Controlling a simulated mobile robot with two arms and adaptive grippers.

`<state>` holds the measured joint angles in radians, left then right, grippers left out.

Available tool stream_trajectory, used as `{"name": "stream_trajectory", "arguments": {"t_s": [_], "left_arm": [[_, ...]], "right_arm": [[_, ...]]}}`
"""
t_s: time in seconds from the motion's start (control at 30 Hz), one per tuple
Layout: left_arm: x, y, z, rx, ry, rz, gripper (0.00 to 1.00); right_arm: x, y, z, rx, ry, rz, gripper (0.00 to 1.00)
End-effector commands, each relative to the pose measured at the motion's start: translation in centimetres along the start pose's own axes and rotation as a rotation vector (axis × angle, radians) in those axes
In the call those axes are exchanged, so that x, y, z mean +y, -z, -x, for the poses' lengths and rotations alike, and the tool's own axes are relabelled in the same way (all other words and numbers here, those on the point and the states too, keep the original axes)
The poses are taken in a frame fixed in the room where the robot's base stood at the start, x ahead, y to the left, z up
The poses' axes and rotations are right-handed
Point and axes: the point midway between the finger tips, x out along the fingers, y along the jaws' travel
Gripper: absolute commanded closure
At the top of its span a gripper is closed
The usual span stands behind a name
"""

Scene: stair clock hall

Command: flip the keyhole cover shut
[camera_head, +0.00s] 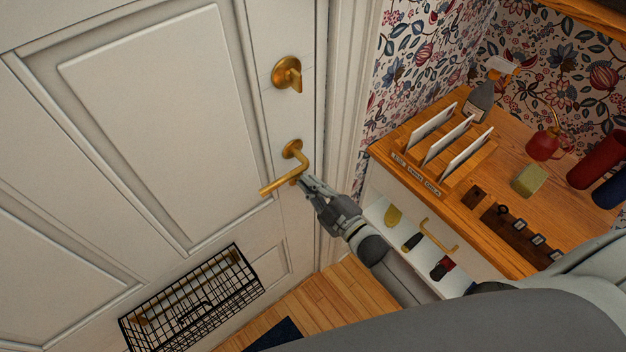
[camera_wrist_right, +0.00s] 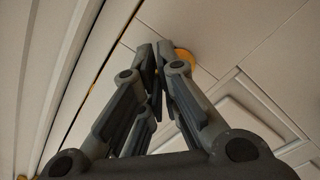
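My left gripper is out of view.
A wooden-topped cabinet (camera_head: 535,158) stands right of the door, with a letter rack (camera_head: 422,180), a yellow-green block (camera_head: 529,180) and a red oil can (camera_head: 543,146). A black wire basket (camera_head: 190,300) hangs low on the door.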

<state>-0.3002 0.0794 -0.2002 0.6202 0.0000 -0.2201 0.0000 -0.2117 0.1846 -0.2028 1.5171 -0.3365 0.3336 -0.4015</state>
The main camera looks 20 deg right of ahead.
Motion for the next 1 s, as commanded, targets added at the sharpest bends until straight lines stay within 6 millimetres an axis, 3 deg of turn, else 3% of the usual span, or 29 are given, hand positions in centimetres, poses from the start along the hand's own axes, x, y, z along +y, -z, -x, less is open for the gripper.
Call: {"name": "stream_trajectory", "arguments": {"t_s": [0.6,1.0], "left_arm": [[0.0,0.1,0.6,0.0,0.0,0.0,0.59],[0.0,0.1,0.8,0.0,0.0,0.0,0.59]], "right_arm": [[-1.0,0.4,-0.1,0.003,-0.004,-0.57,1.0],[-1.3,0.8,-0.1,0.005,-0.006,-0.806,1.0]]}}
